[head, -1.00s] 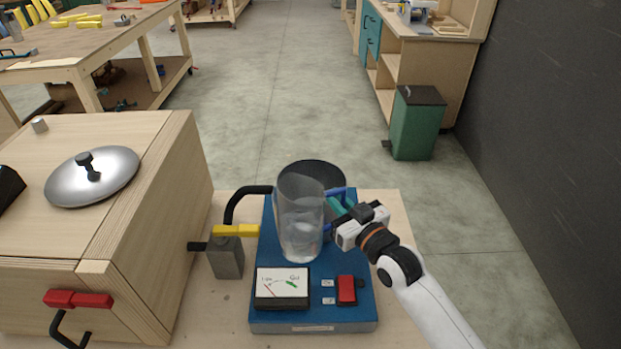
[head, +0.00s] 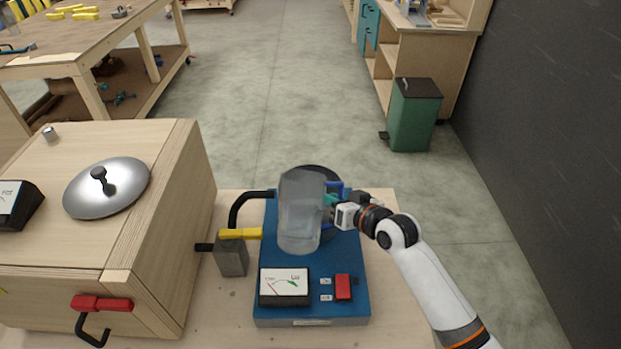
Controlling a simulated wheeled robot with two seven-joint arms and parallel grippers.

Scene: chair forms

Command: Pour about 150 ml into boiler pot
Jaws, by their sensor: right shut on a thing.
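A clear, see-through jug (head: 301,215) hangs over the blue boiler base in the head view, with a slight tilt. Its blue handle is on its right side. My right gripper (head: 334,208) is shut on the jug at that handle; its fingertips are partly hidden. The dark round boiler pot (head: 322,172) is behind the jug and mostly hidden by it; only its rim and right side show. I cannot tell how much liquid is in the jug. My left gripper is not in view.
The blue base (head: 313,313) carries a dial gauge (head: 284,286) and a red switch (head: 343,287). A grey block with a yellow lever (head: 240,234) stands left of it. A wooden cabinet with a metal lid (head: 107,188) is at left. A green bin (head: 414,115) stands on the floor.

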